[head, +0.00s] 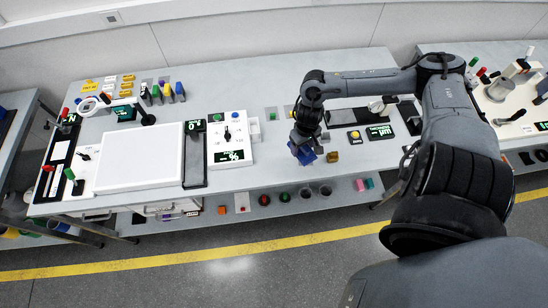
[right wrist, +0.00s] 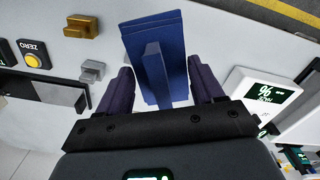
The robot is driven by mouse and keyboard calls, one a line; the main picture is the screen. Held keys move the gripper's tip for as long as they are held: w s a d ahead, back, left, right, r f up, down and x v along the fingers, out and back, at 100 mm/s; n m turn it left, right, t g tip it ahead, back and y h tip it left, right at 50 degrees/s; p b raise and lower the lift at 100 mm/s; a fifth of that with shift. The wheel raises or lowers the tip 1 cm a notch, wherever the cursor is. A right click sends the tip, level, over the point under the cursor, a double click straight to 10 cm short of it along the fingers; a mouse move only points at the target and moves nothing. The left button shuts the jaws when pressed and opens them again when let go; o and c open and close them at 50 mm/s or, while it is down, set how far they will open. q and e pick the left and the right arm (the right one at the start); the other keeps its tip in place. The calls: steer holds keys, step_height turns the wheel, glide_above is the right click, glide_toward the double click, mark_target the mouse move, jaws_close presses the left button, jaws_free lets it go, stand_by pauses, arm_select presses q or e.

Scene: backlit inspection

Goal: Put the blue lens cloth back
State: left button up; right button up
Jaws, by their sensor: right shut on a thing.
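The blue lens cloth (head: 306,158) is a flat blue piece with a raised ridge, near the front edge of the middle bench. In the right wrist view the cloth (right wrist: 171,40) lies between the fingers, its ridge toward the camera. My right gripper (head: 301,146) points down at it and is shut on it; it also shows in the right wrist view (right wrist: 160,85). Whether the cloth touches the bench top is hard to tell. My left gripper is not in view.
A small gold block (head: 332,157) sits just right of the cloth. A yellow button box (head: 355,135) and a green readout (head: 380,132) stand further right. A white control panel (head: 230,140) stands left. Bare bench top (head: 275,165) lies between panel and gripper.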

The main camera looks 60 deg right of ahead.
steer(key=shift+s+f, duration=0.25)
steer(key=shift+f, duration=0.1)
steer(key=shift+w+f, duration=0.2)
steer(key=shift+w, duration=0.05)
steer(key=w+f, duration=0.2)
steer(key=w, duration=0.1)
steer(key=w+a+f+b, duration=0.1)
steer(key=w+f, duration=0.1)
steer(key=w, duration=0.2)
steer(key=w+f+b, duration=0.1)
steer(key=w+f, duration=0.1)
steer(key=w, duration=0.1)
steer(key=shift+w+a+f, duration=0.25)
steer(key=shift+w+a, duration=0.15)
steer(key=shift+f+b, duration=0.45)
steer(key=shift+f, duration=1.55)
steer(key=o, duration=1)
steer(key=shift+f, duration=0.1)
